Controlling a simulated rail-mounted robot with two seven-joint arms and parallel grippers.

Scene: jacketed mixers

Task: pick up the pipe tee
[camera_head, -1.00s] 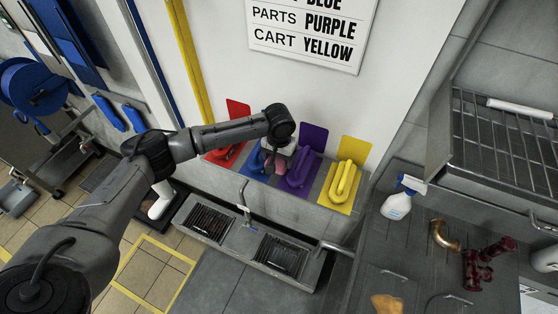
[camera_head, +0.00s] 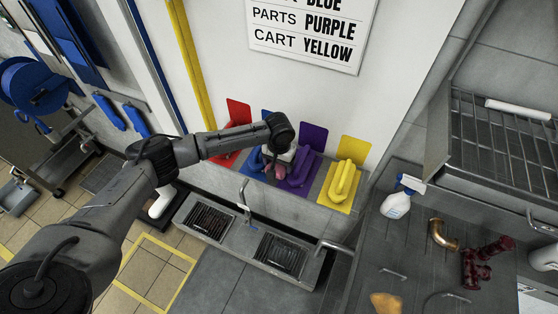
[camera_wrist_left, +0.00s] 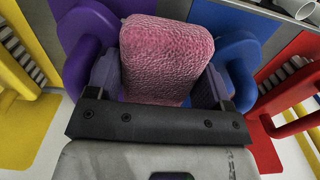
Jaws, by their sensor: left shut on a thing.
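A dark red, glossy branched pipe piece (camera_head: 487,263), which looks like the pipe tee, lies on the grey counter at the right of the head view. My left gripper (camera_head: 283,165) is far to its left, in front of the coloured brush panels. In the left wrist view, my left gripper (camera_wrist_left: 160,90) is shut on a pink, rough-textured block (camera_wrist_left: 165,60). This block also shows small and partly hidden in the head view. The pipe piece is not in the wrist view. My right gripper is not in view.
A brass elbow (camera_head: 443,236), a white spray bottle (camera_head: 398,202) and an orange-yellow lump (camera_head: 386,303) are on the counter. A wire rack (camera_head: 505,140) stands behind. Purple (camera_head: 300,171), yellow (camera_head: 343,182) and red (camera_head: 232,150) tools hang nearby. A sink unit (camera_head: 245,235) lies below.

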